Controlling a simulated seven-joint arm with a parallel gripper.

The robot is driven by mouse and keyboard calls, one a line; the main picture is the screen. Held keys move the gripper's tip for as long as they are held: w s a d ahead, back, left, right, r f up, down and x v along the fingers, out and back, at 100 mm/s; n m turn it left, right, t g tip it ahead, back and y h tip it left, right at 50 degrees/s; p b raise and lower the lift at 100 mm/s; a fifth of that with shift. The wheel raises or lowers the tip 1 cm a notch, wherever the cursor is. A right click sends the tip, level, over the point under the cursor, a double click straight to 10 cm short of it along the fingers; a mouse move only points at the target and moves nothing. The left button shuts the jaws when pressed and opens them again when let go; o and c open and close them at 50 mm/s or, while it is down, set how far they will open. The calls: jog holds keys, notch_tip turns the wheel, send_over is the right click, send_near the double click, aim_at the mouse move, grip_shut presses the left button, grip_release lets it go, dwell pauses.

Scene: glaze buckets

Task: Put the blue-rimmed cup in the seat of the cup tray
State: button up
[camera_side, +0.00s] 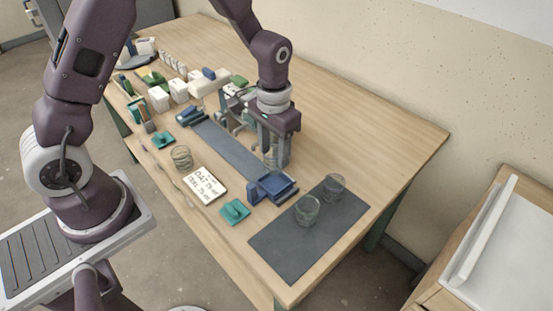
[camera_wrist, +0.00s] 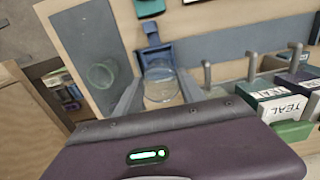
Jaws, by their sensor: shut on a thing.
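My gripper (camera_side: 273,158) is shut on a clear glass cup (camera_wrist: 160,90), which stands between the two fingers in the wrist view. The colour of its rim is too faint to tell. In the side view the fingers mostly hide this cup. A blue tray with a square recess (camera_side: 277,187) lies just in front of the gripper; I take it as the cup tray. The tray also shows in the wrist view (camera_wrist: 154,52), just beyond the cup, partly hidden by it. I cannot tell whether the cup touches it.
Two clear cups (camera_side: 307,210) (camera_side: 334,187) stand on a dark mat (camera_side: 312,240) to the right. A grey strip (camera_side: 228,145) runs along the table. Teal blocks (camera_side: 234,211), a lettered card (camera_side: 205,185) and a wire-like round cup (camera_side: 182,157) lie left. White boxes (camera_side: 179,90) stand behind.

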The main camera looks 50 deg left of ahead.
aim_at(274, 169)
jog(key=shift+f, duration=2.9)
jog(key=shift+f, duration=0.25)
jog(key=o, duration=1.1)
jog(key=shift+c, duration=0.2)
jog(key=shift+r, duration=0.1)
notch_tip(274, 169, up, 7)
jog(key=shift+f, duration=0.1)
